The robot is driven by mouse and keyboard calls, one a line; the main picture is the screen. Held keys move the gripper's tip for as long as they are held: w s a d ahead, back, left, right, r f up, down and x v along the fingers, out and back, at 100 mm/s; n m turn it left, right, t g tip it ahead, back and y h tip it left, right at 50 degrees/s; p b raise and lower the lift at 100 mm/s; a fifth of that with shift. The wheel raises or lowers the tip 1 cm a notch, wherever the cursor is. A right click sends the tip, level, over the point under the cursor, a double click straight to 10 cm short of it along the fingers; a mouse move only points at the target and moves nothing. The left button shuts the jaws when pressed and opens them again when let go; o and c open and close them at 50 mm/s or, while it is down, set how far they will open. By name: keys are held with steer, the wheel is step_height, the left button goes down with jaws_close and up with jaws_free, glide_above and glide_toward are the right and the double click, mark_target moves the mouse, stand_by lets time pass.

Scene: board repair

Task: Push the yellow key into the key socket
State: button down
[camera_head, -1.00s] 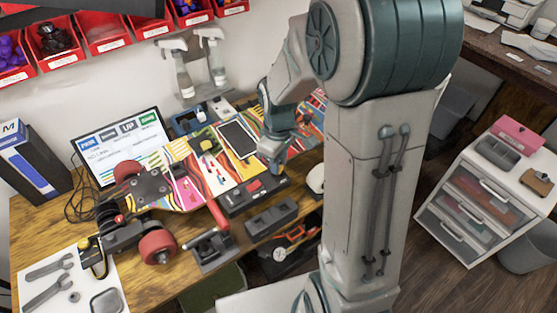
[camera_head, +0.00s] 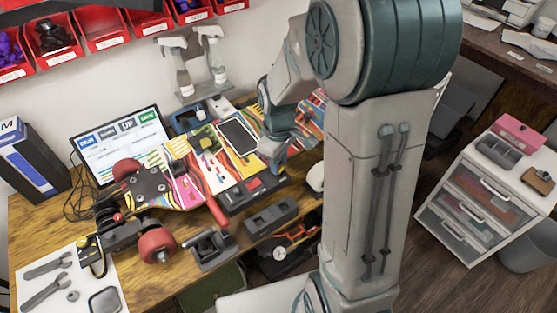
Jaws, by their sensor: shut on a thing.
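My gripper (camera_head: 273,149) points down over the right part of the colourful skateboard deck (camera_head: 228,170), beside the dark phone-like panel (camera_head: 239,138). Its fingers are small here and partly hidden by my own wrist. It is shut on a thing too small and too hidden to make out. I cannot pick out the yellow key with certainty. A small yellow part (camera_head: 204,142) sits on the deck left of the panel, apart from my gripper. I cannot tell which fitting is the key socket.
A lit screen (camera_head: 125,145) stands behind the deck. A truck with red wheels (camera_head: 157,245) is at the left. A black block with a red part (camera_head: 252,193) and a dark holder (camera_head: 271,217) lie along the front. Spray bottles (camera_head: 179,70) stand at the back.

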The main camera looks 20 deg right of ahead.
steer(key=shift+f+b, duration=0.4)
steer(key=shift+f, duration=0.2)
stand_by(0.8)
steer(key=c, duration=0.9)
jaws_free()
steer(key=shift+r, duration=0.3)
steer(key=shift+r+p, duration=1.1)
steer(key=shift+r, duration=0.2)
steer(key=shift+r+p, duration=2.35)
steer(key=shift+r, duration=0.65)
